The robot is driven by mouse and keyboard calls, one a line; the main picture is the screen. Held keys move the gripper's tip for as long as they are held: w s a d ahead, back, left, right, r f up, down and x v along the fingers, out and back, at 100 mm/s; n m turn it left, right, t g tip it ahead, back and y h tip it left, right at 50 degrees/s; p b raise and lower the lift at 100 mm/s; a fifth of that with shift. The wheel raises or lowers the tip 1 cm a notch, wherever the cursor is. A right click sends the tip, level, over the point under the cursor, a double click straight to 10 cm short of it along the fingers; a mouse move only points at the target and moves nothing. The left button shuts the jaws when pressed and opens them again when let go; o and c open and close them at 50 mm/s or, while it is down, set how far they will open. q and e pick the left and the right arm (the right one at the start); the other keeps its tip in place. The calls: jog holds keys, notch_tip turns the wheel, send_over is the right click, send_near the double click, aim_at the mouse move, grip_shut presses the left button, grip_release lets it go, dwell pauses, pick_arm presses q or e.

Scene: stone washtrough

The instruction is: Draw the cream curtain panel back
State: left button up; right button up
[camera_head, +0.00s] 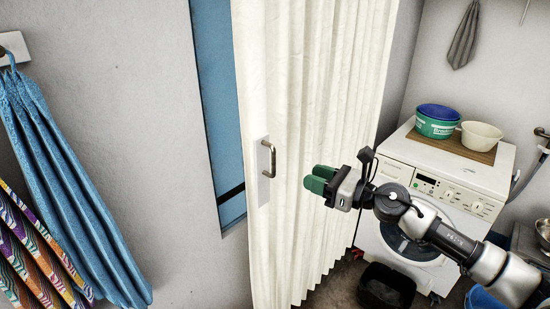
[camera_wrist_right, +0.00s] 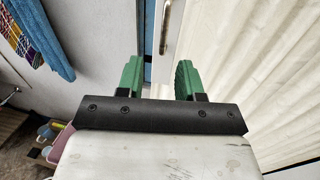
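The cream curtain panel (camera_head: 325,110) hangs in pleats in the middle of the head view, with a blue strip (camera_head: 216,100) showing along its left side. A metal handle (camera_head: 271,158) on a pale plate is fixed near the panel's left edge. My right gripper (camera_head: 318,180) is to the right of the handle, apart from it in the picture. In the right wrist view its green fingers (camera_wrist_right: 160,76) are spread with nothing between them, and the handle (camera_wrist_right: 165,27) appears beyond the gap. The curtain (camera_wrist_right: 250,80) also fills that view's right side. My left gripper is out of view.
A washing machine (camera_head: 440,185) with bowls on a mat stands right of the curtain, behind my right arm. A black bin (camera_head: 386,288) is on the floor. Blue (camera_head: 65,180) and patterned towels (camera_head: 35,255) hang at left.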

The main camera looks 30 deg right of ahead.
aim_at(273, 176)
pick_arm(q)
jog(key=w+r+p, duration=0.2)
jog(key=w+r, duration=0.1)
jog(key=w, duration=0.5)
pick_arm(e)
jog(key=p+x, duration=0.1)
jog(key=x, duration=0.3)
jog(key=p+x, duration=0.1)
jog(key=x, duration=0.2)
jog(key=p+x, duration=0.1)
jog(key=x, duration=0.3)
jog(key=shift+w+d+f, duration=0.2)
jog(key=shift+w, duration=0.25)
jog(key=shift+w+a, duration=0.1)
jog(key=shift+w, duration=0.15)
jog(key=shift+f, duration=0.1)
jog(key=shift+w, duration=0.1)
jog(key=c, duration=0.6)
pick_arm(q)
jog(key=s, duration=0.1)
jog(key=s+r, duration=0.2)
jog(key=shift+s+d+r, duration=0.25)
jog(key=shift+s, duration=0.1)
pick_arm(e)
grip_shut()
